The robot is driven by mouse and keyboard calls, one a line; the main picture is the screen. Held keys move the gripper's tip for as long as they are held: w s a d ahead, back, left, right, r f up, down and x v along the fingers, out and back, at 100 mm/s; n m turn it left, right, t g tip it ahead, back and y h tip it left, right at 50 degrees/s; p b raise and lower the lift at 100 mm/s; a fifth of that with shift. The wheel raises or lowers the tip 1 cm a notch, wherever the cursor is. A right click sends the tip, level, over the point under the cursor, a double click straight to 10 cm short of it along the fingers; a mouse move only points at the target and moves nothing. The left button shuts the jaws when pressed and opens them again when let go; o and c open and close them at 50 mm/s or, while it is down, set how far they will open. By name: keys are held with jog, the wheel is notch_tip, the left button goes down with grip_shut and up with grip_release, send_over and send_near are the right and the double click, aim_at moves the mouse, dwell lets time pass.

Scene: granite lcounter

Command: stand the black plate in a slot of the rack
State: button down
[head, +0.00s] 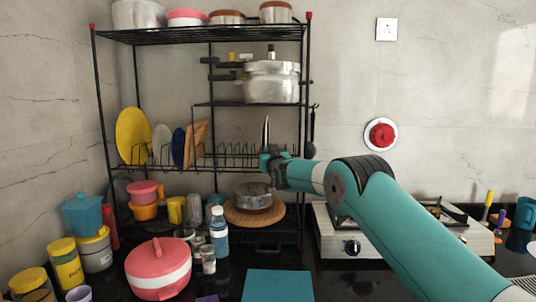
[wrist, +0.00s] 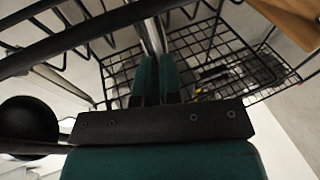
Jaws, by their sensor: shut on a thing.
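My gripper (head: 268,157) is at the right end of the dish rack on the middle shelf. It is shut on a thin upright plate (head: 266,132), seen nearly edge-on, so its face and black colour are hard to make out. The wire rack (head: 228,152) has several empty slots just left of the plate. In the wrist view, the teal fingers (wrist: 156,62) pinch the plate's narrow edge (wrist: 153,36), with rack wires on both sides. I cannot tell whether the plate's lower edge sits in a slot; the gripper hides it.
A yellow plate (head: 132,136), a white plate (head: 161,144), a blue plate (head: 178,147) and a wooden board (head: 196,143) stand at the rack's left. A steel cooker (head: 272,85) sits on the shelf above. The shelf's right post (head: 304,120) is close to my gripper.

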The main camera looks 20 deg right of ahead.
jog(key=shift+f+b, duration=0.85)
dwell(0.3)
jog(key=c, duration=1.2)
grip_release()
jog(key=shift+s+f, duration=0.1)
